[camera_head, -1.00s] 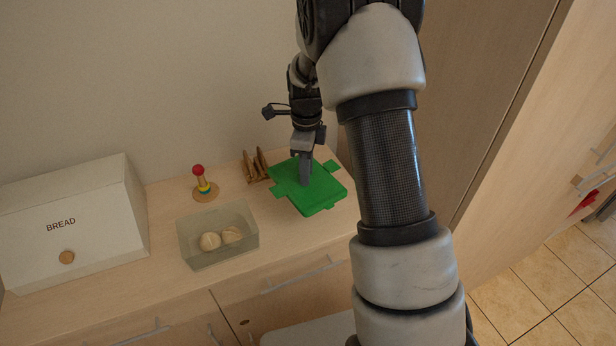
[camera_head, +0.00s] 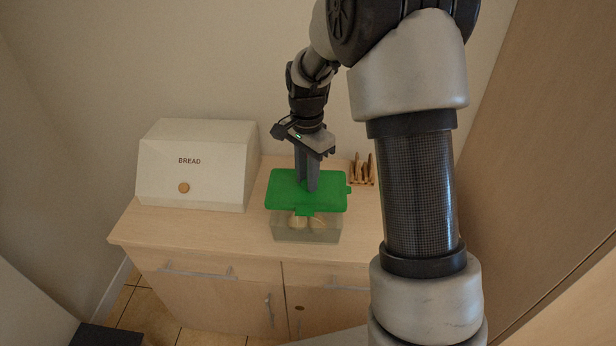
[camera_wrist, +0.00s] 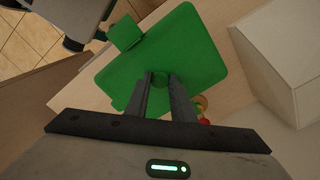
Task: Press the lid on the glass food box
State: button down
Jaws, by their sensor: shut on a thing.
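The green lid (camera_head: 290,192) is held in my gripper (camera_head: 313,188), whose fingers are shut on a grip at its middle. In the head view the lid appears above the clear glass food box (camera_head: 290,236) and covers most of its opening. Whether the lid touches the rim or hovers over it, I cannot tell. Two pale round pieces (camera_head: 308,222) show through the front of the box. In the wrist view the lid (camera_wrist: 200,50) fills the middle between and beyond the fingertips (camera_wrist: 160,80), with a side flap (camera_wrist: 124,32) sticking out. The box is hidden there.
A white bread bin (camera_head: 215,175) stands on the counter (camera_head: 170,230) left of the box. A wooden rack (camera_head: 362,170) stands behind right. The red and yellow toy shows partly in the wrist view (camera_wrist: 203,112). Counter between bin and box is clear.

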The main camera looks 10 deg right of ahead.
notch_tip(320, 180, down, 6)
jog(key=b, duration=0.4)
jog(key=shift+f, duration=0.15)
jog(key=shift+f, duration=0.15)
dwell(2.2)
jog(key=c, duration=0.9)
grip_release()
jog(key=shift+c, duration=0.2)
jog(key=shift+r+p, duration=2.55)
jog(key=shift+r, duration=1)
